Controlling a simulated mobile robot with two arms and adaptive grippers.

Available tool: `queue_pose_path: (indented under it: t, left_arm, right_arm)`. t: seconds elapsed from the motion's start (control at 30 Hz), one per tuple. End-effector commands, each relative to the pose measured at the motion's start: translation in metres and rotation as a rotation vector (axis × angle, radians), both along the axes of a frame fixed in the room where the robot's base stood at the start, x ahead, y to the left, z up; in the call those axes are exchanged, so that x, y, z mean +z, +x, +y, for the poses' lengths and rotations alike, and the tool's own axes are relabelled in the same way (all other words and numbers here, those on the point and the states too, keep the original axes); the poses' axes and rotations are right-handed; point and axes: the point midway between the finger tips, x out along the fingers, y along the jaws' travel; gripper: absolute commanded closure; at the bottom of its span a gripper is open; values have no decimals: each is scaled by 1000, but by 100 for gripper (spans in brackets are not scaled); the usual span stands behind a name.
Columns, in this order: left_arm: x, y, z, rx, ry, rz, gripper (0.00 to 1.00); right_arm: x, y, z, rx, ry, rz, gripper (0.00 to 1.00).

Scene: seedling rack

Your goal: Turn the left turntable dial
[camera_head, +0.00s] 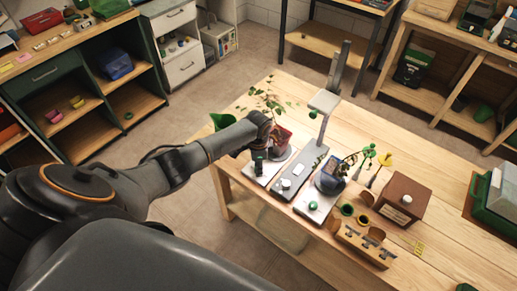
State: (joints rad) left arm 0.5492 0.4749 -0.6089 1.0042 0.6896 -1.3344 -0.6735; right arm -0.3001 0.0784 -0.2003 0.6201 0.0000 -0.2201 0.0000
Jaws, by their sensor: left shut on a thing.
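The left turntable (262,180) is a pale base near the table's left front edge, with a reddish pot (282,137) holding a leafy plant at its back. My left arm reaches in from the left over it. My left gripper (259,166) points down at the front of this base and is shut on the left turntable dial, which the fingers mostly hide. To the right, a second turntable (318,213) carries a dark blue pot (328,180) with a drooping plant and a green dial (313,205). My right gripper is not in view.
Between the turntables stands a lamp post (323,130) with a pale head and a white knob (286,184) on its base. A brown box (402,200), wooden rack (365,244) and green-yellow cups stand to the right. The table's back right is clear.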

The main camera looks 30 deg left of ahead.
Motion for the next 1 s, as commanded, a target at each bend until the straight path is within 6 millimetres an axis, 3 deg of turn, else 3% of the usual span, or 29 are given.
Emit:
queue_pose_path:
  t: [0.3, 0.33, 0.43, 0.77, 1.0]
  left_arm:
    - [0, 0, 1, 1, 1, 0, 100]
    - [0, 0, 1, 1, 1, 0, 67]
    - [0, 0, 1, 1, 1, 0, 48]
    - [2, 0, 0, 0, 1, -1, 48]
    - [33, 1, 1, -2, 2, -4, 48]
  right_arm:
    - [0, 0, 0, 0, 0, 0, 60]
    - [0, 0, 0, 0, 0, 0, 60]
    - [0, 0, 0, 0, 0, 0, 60]
    - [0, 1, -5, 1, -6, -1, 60]
    - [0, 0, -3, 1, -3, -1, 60]
